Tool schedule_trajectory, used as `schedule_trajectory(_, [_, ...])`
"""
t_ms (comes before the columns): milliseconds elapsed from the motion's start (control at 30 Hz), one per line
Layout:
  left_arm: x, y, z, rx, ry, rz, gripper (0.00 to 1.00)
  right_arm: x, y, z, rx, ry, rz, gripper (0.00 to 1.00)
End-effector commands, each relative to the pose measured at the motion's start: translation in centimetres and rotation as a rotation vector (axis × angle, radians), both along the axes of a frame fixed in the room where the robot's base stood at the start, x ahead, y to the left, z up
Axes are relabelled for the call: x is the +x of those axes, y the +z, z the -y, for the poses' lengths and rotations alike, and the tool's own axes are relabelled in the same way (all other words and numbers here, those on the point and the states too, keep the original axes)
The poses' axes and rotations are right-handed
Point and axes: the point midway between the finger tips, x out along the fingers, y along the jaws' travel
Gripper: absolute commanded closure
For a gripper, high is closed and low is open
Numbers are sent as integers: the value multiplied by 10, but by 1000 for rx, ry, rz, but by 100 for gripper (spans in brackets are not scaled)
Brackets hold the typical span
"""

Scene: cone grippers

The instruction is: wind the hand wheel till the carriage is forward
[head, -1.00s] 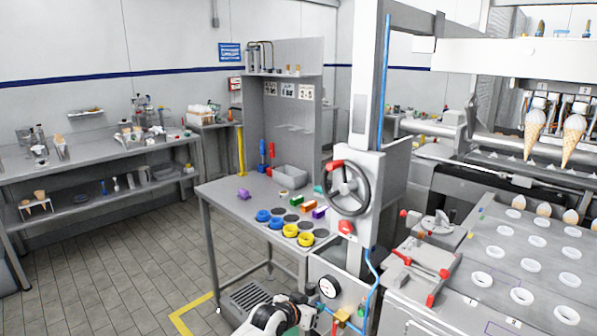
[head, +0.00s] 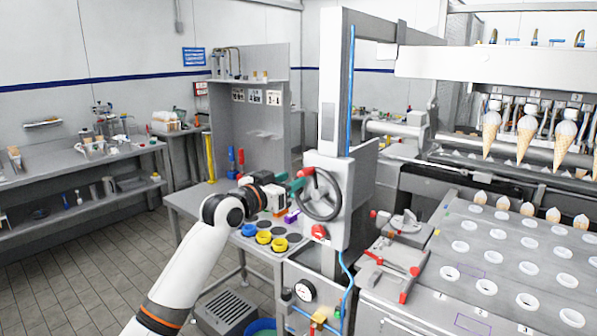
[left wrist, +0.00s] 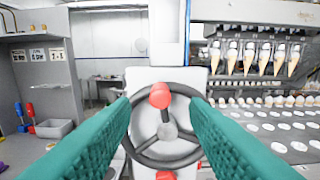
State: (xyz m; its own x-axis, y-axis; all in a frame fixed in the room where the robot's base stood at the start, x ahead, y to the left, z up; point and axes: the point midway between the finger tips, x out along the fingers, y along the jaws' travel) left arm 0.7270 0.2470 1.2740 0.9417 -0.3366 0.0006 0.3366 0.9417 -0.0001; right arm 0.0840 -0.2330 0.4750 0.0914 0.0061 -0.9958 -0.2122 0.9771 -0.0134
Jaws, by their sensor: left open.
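The hand wheel (head: 320,196) has a dark round rim, spokes and a red knob (left wrist: 160,95). It is mounted on the light grey housing of a tall column. My left gripper (head: 299,182) reaches in from the left, its teal fingers at the wheel's upper left. In the left wrist view the fingers are open on either side of the knob, with gaps visible; contact is not seen. A row of cones (head: 525,135) hangs in holders at the right, above a plate with white-rimmed holes (head: 493,247). I cannot tell which part is the carriage. My right gripper is out of view.
A red button (head: 319,231) sits below the wheel. A side table carries yellow (head: 280,245) and blue cups and coloured blocks, close under my left arm. A blue hose runs down the column. A red-handled clamp (head: 392,262) stands at the plate's near left.

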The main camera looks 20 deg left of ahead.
Motion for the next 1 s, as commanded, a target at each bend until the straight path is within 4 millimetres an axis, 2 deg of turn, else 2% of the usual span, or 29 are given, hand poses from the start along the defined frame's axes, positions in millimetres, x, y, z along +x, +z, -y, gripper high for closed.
schedule_trajectory(100, [19, 2, 7, -2, -1, -2, 59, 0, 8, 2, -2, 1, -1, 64])
schedule_trajectory(300, [36, 0, 13, 0, 0, -1, 59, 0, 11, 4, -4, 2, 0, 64])
schedule_trajectory(667, [40, -1, 15, 0, 0, -1, 59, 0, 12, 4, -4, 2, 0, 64])
schedule_trajectory(900, [40, -1, 14, 0, 0, -1, 98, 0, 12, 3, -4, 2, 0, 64])
schedule_trajectory(1000, [40, -1, 14, 0, 0, -1, 100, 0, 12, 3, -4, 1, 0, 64])
